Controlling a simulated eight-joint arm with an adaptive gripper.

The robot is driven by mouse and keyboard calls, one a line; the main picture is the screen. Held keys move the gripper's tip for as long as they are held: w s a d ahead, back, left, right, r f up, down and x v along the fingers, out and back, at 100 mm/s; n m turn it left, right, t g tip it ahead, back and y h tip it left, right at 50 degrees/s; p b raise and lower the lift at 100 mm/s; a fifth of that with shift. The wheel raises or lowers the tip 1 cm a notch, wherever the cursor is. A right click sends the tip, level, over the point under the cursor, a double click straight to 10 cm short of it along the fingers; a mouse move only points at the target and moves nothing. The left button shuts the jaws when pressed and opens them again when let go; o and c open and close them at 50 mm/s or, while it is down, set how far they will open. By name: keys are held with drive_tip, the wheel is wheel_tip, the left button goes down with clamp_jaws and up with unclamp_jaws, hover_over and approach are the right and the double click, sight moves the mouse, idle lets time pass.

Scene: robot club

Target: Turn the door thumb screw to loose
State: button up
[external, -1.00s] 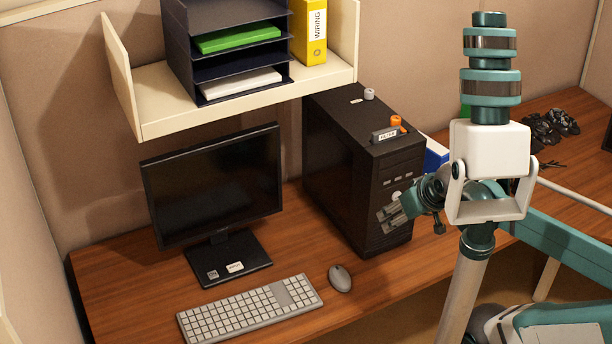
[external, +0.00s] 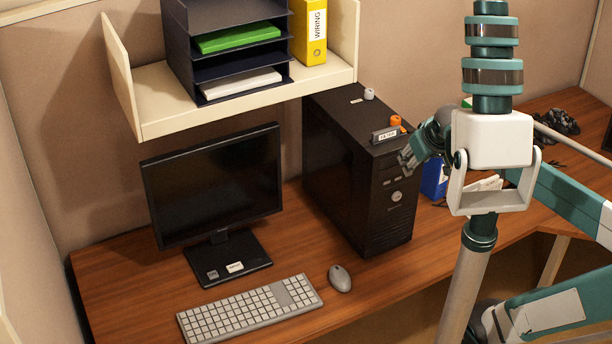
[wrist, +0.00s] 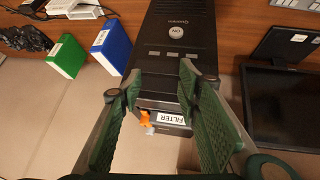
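A black computer tower (external: 340,170) stands upright on the desk. On its top are an orange knob (external: 395,121) near the front and a small grey knob (external: 369,94) farther back. I cannot tell which one is the door thumb screw. A "FILTER" label (external: 385,135) sits beside the orange knob. My gripper (external: 406,160) is at the tower's upper front edge, below and in front of the orange knob. In the wrist view my gripper (wrist: 160,78) is open, with its fingers apart. The orange knob (wrist: 145,116) shows near the left finger, partly hidden; nothing is held.
A shelf (external: 220,102) with trays and a yellow binder (external: 310,30) hangs above. A blue binder (external: 433,180) stands right of the tower, behind my arm.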

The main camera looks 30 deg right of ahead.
drive_tip(key=w+d+r+m+g+p, duration=0.35)
drive_tip(key=w+r+m+p, duration=0.4)
drive_tip(key=w, duration=0.75)
wheel_tip(320, 180, up, 3)
drive_tip(key=m+g+y+p, duration=0.2)
drive_tip(key=m+g+p, duration=0.2)
drive_tip(key=m+p, duration=0.5)
hover_over(369, 90)
drive_tip(key=p, duration=0.1)
drive_tip(key=shift+w+r+n, duration=0.1)
drive_tip(key=shift+r+n, duration=0.1)
drive_tip(key=shift+n, duration=0.45)
drive_tip(key=shift+f, duration=0.15)
drive_tip(key=shift+f+p, duration=0.3)
drive_tip(key=shift+f, duration=3.45)
drive_tip(key=shift+c, duration=0.5)
drive_tip(key=c, duration=0.8)
